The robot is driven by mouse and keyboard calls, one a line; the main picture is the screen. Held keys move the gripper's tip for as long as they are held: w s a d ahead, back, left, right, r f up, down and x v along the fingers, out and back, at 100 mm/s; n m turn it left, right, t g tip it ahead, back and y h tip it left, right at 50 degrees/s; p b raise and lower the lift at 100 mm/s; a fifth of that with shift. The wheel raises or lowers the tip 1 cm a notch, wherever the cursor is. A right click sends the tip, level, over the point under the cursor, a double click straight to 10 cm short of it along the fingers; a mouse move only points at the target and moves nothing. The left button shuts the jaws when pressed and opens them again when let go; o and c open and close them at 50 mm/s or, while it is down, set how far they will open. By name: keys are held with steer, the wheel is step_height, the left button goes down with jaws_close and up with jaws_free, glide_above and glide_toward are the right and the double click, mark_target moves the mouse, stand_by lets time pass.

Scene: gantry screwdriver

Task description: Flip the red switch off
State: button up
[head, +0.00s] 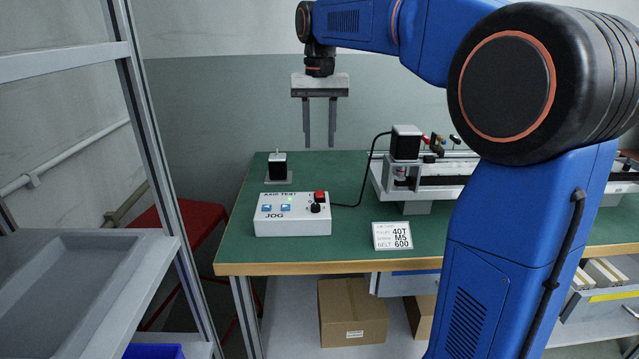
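A white control box (292,222) labelled "AXIS TEST" and "JOG" sits on the green bench top. At its upper right is a red switch (320,196), with a black knob (315,208) just below it. Two blue buttons (276,208) are on the left, and a small green light shows near the top edge. Whether the switch is set on or off cannot be told at this size. My gripper (319,140) hangs fingers down above and behind the box. Its two grey fingers are apart with nothing between them, touching nothing.
A small black motor (277,166) on a plate stands behind the box. A linear rail with a black motor (405,142) is to the right, joined to the box by a black cable (367,172). A label card (392,236) stands at the bench front. A metal frame (150,130) rises at left.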

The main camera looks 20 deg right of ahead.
mark_target(320, 192)
step_height(320, 192, down, 13)
steer(key=shift+f, duration=0.2)
stand_by(0.3)
